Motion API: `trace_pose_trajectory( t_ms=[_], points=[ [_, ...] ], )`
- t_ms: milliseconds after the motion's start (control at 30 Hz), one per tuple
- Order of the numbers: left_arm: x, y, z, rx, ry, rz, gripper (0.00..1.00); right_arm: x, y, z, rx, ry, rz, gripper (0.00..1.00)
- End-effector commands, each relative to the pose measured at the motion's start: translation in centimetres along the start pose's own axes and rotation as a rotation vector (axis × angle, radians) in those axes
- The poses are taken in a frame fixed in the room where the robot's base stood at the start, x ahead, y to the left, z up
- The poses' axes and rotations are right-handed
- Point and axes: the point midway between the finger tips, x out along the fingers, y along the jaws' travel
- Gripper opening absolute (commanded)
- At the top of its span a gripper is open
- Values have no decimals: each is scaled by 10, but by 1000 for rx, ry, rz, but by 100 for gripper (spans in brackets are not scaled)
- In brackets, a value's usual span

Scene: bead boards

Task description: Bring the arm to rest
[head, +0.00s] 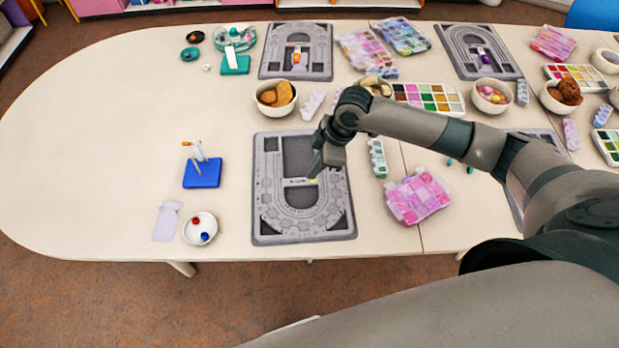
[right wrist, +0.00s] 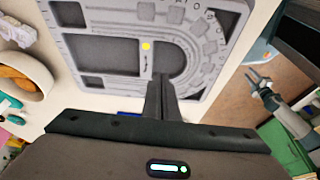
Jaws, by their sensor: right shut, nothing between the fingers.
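My right arm reaches in from the right in the head view. My right gripper (head: 316,168) is shut and empty. It points down over the near grey bead board (head: 268,228), just above a small yellow bead (head: 313,182) by a pale strip in the board's middle. In the right wrist view the shut fingers (right wrist: 162,97) are over the board, and the yellow bead (right wrist: 146,46) lies apart from the tips. A grey gripper (right wrist: 262,88), apparently my left one, shows small at the right of that view.
Left of the board are a blue block (head: 202,173) and a white dish (head: 199,229) with red and blue beads. A bowl (head: 276,98), a palette (head: 430,97) and a pink bead box (head: 417,195) stand near the arm. The table's left end is clear.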

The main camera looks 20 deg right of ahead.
Motion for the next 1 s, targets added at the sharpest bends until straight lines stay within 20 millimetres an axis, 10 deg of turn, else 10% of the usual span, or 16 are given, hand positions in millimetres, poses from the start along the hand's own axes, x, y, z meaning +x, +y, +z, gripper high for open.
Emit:
trace_pose_trajectory(
  t_ms=[1000],
  points=[
    [2, -6, 0, 2, 1, -6, 31, 6, -25, -12, 5, 26, 0, 0]
  ],
)
